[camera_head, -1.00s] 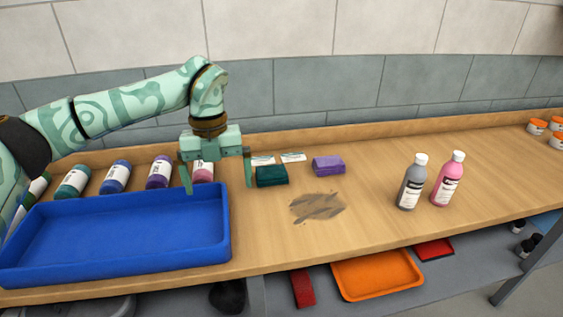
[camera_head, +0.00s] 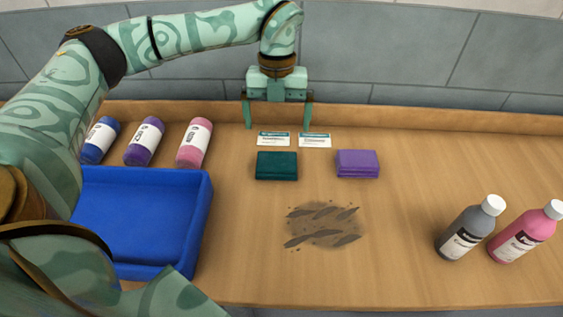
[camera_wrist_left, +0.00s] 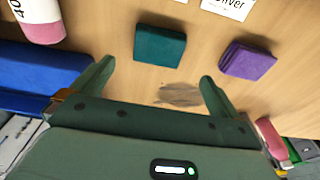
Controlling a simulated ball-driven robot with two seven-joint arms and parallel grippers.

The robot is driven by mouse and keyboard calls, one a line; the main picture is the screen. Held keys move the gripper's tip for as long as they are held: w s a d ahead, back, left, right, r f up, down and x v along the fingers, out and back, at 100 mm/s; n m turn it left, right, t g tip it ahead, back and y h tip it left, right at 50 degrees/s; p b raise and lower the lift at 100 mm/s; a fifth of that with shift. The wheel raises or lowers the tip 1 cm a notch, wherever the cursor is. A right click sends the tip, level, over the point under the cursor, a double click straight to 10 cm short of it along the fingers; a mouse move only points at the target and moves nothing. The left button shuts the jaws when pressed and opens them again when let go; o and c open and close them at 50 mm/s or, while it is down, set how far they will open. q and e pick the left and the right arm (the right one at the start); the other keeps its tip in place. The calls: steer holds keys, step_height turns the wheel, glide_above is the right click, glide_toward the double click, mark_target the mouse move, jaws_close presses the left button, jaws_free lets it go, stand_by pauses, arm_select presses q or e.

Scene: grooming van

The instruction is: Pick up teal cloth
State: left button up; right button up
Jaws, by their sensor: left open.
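The teal cloth (camera_head: 277,166) is a dark folded pad lying flat on the wooden counter, left of the purple cloth (camera_head: 357,164). In the left wrist view the teal cloth (camera_wrist_left: 160,46) lies beyond the fingers, between their lines. My left gripper (camera_head: 277,124) is open and empty, above the counter's back part, behind the teal cloth in the head view and not touching it. Its two fingers also show in the left wrist view (camera_wrist_left: 155,85). My right gripper is not seen.
A blue tray (camera_head: 208,215) stands at the left. Two label cards (camera_head: 273,139) lie behind the cloths. A dark smear (camera_head: 325,226) marks the counter in front. Grey (camera_head: 467,232) and pink (camera_head: 522,235) bottles stand at the right.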

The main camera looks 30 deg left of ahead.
arm_select(q)
steer(key=b, duration=0.1)
glide_above(277, 160)
steer(key=w, duration=0.1)
steer(key=f, duration=0.5)
steer(key=shift+w+a+f, duration=0.2)
steer(key=shift+a+f, duration=0.1)
steer(key=shift+a, duration=0.05)
steer(key=shift+s+f, duration=0.15)
steer(key=shift+f, duration=0.25)
steer(key=f, duration=0.1)
steer(key=f+b, duration=0.1)
steer(key=f, duration=0.1)
steer(key=s+f+b, duration=0.1)
steer(key=f, duration=0.1)
steer(key=shift+s+d, duration=0.1)
steer(key=shift+d, duration=0.25)
steer(key=shift+r, duration=0.15)
steer(key=shift+c, duration=0.3)
steer(key=c, duration=0.6)
